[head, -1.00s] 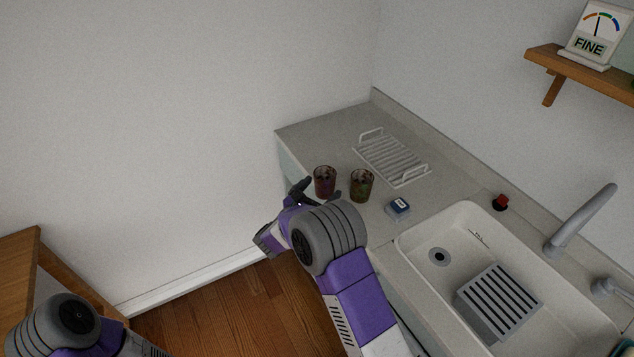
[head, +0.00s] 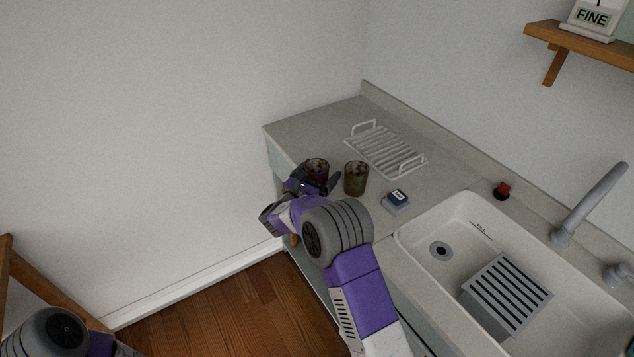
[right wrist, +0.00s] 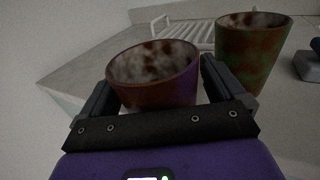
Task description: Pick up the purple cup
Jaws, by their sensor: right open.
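The purple cup (head: 316,168), dark reddish-purple with rusty patches, stands upright on the counter near its left edge. In the right wrist view the cup (right wrist: 155,75) sits between the two dark fingers of my right gripper (right wrist: 155,95). That gripper is open, with one finger on each side of the cup; whether either touches is unclear. In the head view my right gripper (head: 316,183) hides the cup's lower part. At the lower left only my left arm shows, not its gripper's fingers.
A green-brown cup (head: 356,178) stands close on the right, also in the right wrist view (right wrist: 250,50). A small blue-topped item (head: 397,199), a white rack (head: 385,148) and the sink (head: 480,225) are further right. The counter's back left (head: 310,128) is bare.

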